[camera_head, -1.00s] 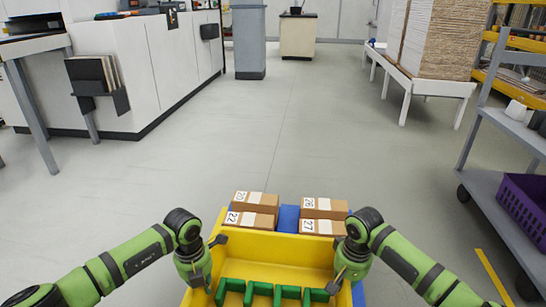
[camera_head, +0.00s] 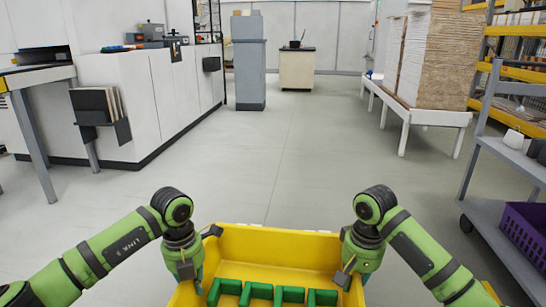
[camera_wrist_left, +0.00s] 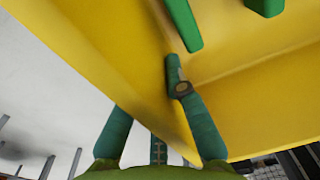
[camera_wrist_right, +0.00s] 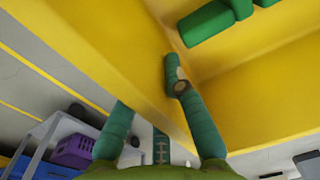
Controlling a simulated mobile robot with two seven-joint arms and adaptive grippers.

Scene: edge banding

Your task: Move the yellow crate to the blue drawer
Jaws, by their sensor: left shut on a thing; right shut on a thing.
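The yellow crate (camera_head: 280,246) is at the bottom middle of the head view, its front part cut off by the frame. Several green pieces (camera_head: 259,292) sit inside it. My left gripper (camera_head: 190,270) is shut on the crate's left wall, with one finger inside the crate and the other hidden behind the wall. My right gripper (camera_head: 350,268) is shut on the right wall in the same way. Both wrist views show the yellow wall (camera_wrist_left: 90,50) (camera_wrist_right: 95,45) between the fingers. I cannot make out the blue drawer in the head view.
A grey shelf cart (camera_head: 490,215) with a purple basket (camera_head: 525,232) stands close on the right. A white cabinet (camera_head: 150,90) stands at the left, and a white table with stacked boards (camera_head: 435,60) at the back right. The floor ahead (camera_head: 290,170) is clear.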

